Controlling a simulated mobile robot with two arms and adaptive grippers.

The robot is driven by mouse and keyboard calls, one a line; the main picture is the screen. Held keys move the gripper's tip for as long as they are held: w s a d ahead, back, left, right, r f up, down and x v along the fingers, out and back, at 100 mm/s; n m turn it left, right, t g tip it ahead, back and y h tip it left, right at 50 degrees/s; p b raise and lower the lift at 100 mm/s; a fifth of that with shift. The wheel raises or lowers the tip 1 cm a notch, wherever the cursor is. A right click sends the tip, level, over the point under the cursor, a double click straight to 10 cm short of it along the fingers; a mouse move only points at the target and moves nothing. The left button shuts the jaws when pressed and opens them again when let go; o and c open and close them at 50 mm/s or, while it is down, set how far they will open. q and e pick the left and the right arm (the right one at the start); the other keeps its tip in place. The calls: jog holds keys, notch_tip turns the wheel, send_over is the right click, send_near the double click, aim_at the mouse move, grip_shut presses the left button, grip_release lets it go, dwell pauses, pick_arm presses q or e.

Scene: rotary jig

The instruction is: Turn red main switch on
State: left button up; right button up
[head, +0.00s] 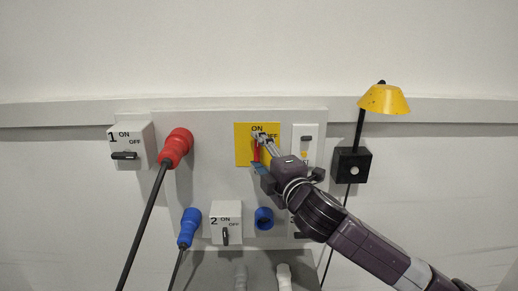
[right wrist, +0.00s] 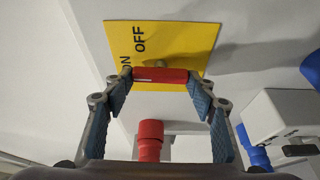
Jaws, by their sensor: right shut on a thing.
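The red main switch handle (head: 257,152) sits on a yellow plate (head: 243,131) marked ON and OFF, in the middle of the wall panel. In the head view it stands roughly upright below the word ON. In the right wrist view the red handle (right wrist: 160,76) lies across the picture, with one end near ON on the yellow plate (right wrist: 185,38). My right gripper (head: 258,151) reaches in from the lower right and is shut on the handle. Its fingertips (right wrist: 162,78) are at the two ends of the handle. My left gripper is not in view.
Switch box 1 (head: 143,143) and a red plug (head: 176,146) are to the left. Switch box 2 (head: 226,211), a blue plug (head: 189,226) and a blue socket (head: 264,218) are below. A white switch (head: 306,130) and a yellow lamp (head: 384,99) stand to the right.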

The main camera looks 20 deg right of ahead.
jog(key=shift+f+g, duration=0.15)
jog(key=shift+g, duration=0.15)
jog(key=o, duration=1.2)
jog(key=shift+a+n, duration=0.1)
jog(key=shift+n, duration=0.2)
jog(key=shift+c, duration=0.2)
jog(key=s+d, duration=0.1)
jog(key=s, duration=1.1)
jog(key=shift+d, duration=0.2)
